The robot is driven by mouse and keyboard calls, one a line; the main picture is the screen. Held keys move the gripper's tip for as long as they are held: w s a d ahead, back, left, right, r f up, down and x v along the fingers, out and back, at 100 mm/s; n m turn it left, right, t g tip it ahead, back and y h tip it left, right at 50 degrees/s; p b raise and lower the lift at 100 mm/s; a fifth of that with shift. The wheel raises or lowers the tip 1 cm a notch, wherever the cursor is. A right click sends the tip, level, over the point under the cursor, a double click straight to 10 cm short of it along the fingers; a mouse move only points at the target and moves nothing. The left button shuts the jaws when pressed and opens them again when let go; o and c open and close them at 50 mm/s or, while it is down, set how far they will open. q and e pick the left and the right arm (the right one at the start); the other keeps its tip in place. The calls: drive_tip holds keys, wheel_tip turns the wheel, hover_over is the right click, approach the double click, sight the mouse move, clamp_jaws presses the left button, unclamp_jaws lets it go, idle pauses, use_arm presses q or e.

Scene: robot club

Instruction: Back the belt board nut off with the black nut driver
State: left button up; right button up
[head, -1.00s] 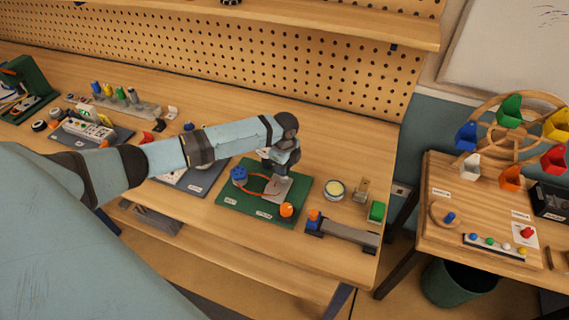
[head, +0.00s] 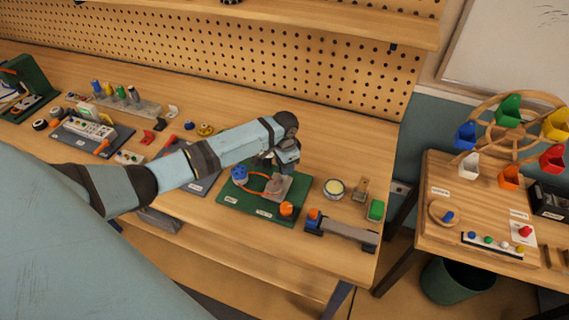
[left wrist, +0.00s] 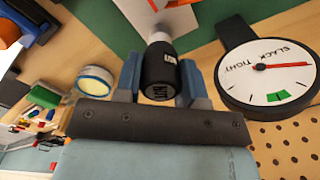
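The belt board (head: 232,203) is a green board on the bench with a blue pulley (head: 239,174), an orange pulley (head: 286,209), an orange belt and a grey plate. My left gripper (head: 279,168) is over the back of this board. In the left wrist view, my left gripper (left wrist: 163,82) has its fingers on both sides of the black nut driver (left wrist: 160,72), touching it. The driver's lower end is over a pale plate; the nut is hidden. A round dial (left wrist: 270,75) marked slack and tight has its red needle pointing right, away from the green patch. My right gripper is not in view.
Other boards and small parts fill the bench to the left. A pegboard (head: 300,85) rises behind.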

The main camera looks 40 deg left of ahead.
use_arm(q)
drive_tip(key=o, duration=0.5)
drive_tip(key=shift+s, duration=0.1)
drive_tip(key=shift+c, duration=0.2)
drive_tip(key=m, duration=1.2)
drive_tip(key=shift+m, duration=0.4)
drive_tip(key=c, duration=1)
drive_tip(key=shift+o, duration=0.2)
drive_tip(key=n, duration=0.6)
drive_tip(key=shift+d, duration=0.1)
drive_tip(key=n, duration=0.6)
drive_tip(key=shift+n, duration=0.4)
drive_tip(key=o, duration=1)
drive_tip(key=shift+c, duration=0.2)
